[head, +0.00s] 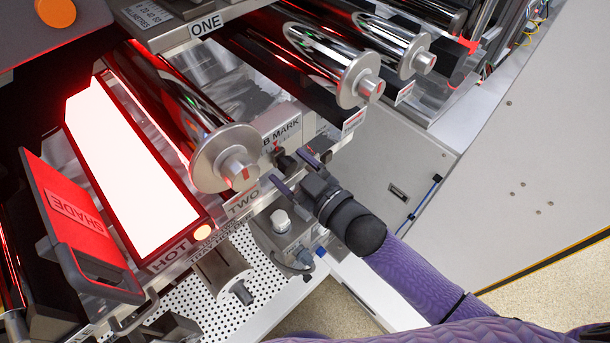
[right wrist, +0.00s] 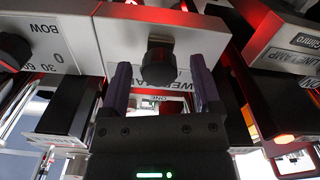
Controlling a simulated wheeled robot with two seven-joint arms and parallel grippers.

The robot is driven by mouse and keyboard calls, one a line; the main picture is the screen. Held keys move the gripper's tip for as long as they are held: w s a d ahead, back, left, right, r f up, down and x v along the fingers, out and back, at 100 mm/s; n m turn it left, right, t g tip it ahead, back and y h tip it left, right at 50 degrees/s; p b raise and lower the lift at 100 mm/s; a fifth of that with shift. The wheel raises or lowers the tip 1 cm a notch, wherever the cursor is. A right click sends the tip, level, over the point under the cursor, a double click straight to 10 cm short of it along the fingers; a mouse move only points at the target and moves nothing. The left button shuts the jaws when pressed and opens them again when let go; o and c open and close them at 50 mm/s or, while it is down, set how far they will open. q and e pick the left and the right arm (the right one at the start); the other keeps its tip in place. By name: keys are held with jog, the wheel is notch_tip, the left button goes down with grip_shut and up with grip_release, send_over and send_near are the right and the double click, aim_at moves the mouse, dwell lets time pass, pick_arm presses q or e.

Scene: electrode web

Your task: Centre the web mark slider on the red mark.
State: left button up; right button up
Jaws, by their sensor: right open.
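The web mark plate (head: 282,132) is a pale panel with a scale, lettered "B MARK" where it shows. A small red mark (head: 276,144) is on its scale. The slider's dark knob (head: 285,161) is just below the scale; I cannot tell its exact offset from the red mark. My right gripper (head: 297,174) is open in front of the knob. In the right wrist view, the black knob (right wrist: 160,62) lies between the two purple fingers of the right gripper (right wrist: 162,85), with a gap on either side. My left gripper is not in view.
A steel roller end (head: 222,160) stands left of my right gripper. The "TWO" label (head: 243,202) and a grey box with a white knob (head: 283,236) are below. A glowing light panel (head: 130,165) and red shade (head: 78,205) are further left. A plain cabinet side is to the right.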

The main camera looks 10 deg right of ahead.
jog(key=v, duration=0.8)
jog(key=shift+s+d, duration=0.2)
jog(key=shift+s, duration=0.05)
